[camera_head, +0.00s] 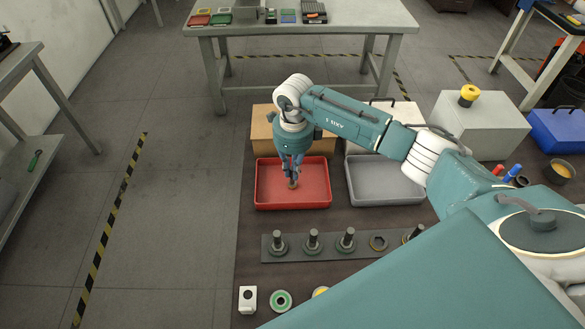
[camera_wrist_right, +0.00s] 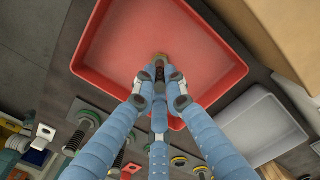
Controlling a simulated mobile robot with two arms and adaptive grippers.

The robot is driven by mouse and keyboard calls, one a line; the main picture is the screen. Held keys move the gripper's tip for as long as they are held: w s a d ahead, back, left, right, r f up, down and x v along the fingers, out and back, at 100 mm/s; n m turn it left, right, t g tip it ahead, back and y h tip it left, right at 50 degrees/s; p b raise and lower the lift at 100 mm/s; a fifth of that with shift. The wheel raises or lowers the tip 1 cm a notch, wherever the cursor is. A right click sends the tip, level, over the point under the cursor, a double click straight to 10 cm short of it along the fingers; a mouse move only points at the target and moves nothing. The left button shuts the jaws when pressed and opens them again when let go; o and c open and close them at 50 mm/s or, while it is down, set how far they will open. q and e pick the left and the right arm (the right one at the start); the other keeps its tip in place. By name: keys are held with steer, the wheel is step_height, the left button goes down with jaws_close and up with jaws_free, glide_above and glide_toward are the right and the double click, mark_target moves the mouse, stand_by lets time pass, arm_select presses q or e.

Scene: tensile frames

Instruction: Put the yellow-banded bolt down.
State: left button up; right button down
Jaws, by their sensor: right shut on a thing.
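My right gripper (camera_head: 292,170) points down over the red tray (camera_head: 262,185) and is shut on a bolt (camera_head: 292,184). In the right wrist view, its blue fingers (camera_wrist_right: 160,88) close on the bolt (camera_wrist_right: 160,60), whose end is brownish; a yellow band cannot be made out for sure. The bolt is inside the outline of the red tray (camera_wrist_right: 215,50); whether it touches the tray floor I cannot tell. No other object shows in the tray. My left gripper is not in view.
A grey tray (camera_head: 385,183) stands right of the red one. In front, a dark rack (camera_head: 295,254) holds several upright bolts and an empty yellow-ringed seat (camera_head: 378,243). A cardboard box (camera_head: 262,135) stands behind the red tray.

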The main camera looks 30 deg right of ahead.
steer(key=shift+f, duration=0.2)
steer(key=c, duration=1.8)
jaws_free()
steer(key=shift+r, duration=0.15)
steer(key=shift+r, duration=0.2)
step_height(320, 180, up, 12)
steer(key=b, duration=0.3)
steer(key=shift+s+b, duration=0.15)
steer(key=shift+b, duration=0.25)
steer(key=shift+f, duration=0.15)
